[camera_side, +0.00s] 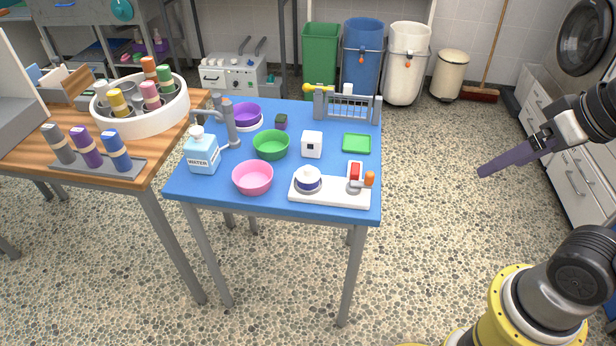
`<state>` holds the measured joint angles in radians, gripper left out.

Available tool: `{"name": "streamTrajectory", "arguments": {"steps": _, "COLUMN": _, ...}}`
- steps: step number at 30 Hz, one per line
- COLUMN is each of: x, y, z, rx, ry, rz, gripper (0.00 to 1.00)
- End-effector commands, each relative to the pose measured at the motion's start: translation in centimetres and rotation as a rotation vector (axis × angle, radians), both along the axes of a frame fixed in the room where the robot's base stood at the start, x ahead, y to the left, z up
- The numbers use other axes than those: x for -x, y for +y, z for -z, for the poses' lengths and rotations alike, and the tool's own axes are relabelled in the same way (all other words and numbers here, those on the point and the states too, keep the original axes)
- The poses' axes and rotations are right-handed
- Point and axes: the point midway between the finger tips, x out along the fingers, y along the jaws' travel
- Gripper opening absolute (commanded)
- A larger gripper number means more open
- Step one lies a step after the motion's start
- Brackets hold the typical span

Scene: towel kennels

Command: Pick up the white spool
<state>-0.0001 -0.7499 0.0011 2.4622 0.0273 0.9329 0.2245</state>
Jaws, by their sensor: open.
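A round white tub (150,122) on the wooden table at left holds several spools standing upright, among them yellow (118,104), pink (150,96), green (166,80) and orange (149,68) ones. A pale, whitish spool (101,89) shows at the tub's left side, partly hidden by its neighbours; I cannot be sure it is the white one. My gripper (483,173) is at the right, above the floor, far from the tub and clear of both tables. It is open, with nothing seen in it; its purple fingers overlap from this side.
A rack with grey, purple and blue spools (116,151) stands before the tub. The blue table (330,228) between holds bowls, a water bottle (202,152), a grey faucet (231,124) and a white scale-like base (330,199). Open floor lies between it and my arm.

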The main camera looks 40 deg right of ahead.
Motion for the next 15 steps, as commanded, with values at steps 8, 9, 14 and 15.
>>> {"name": "streamTrajectory", "arguments": {"steps": 8, "x": -5.9, "y": 1.8, "z": -6.1, "rx": -0.29, "ry": 0.03, "rz": 0.36, "gripper": 1.0}}
{"name": "streamTrajectory", "arguments": {"steps": 9, "x": -7.1, "y": 2.1, "z": -6.8, "rx": -0.329, "ry": 0.047, "rz": 0.409, "gripper": 1.0}}
{"name": "streamTrajectory", "arguments": {"steps": 14, "x": -12.7, "y": 3.2, "z": -8.6, "rx": -0.476, "ry": 0.134, "rz": 0.613, "gripper": 1.0}}
{"name": "streamTrajectory", "arguments": {"steps": 15, "x": -14.3, "y": 3.5, "z": -8.8, "rx": -0.509, "ry": 0.16, "rz": 0.665, "gripper": 1.0}}
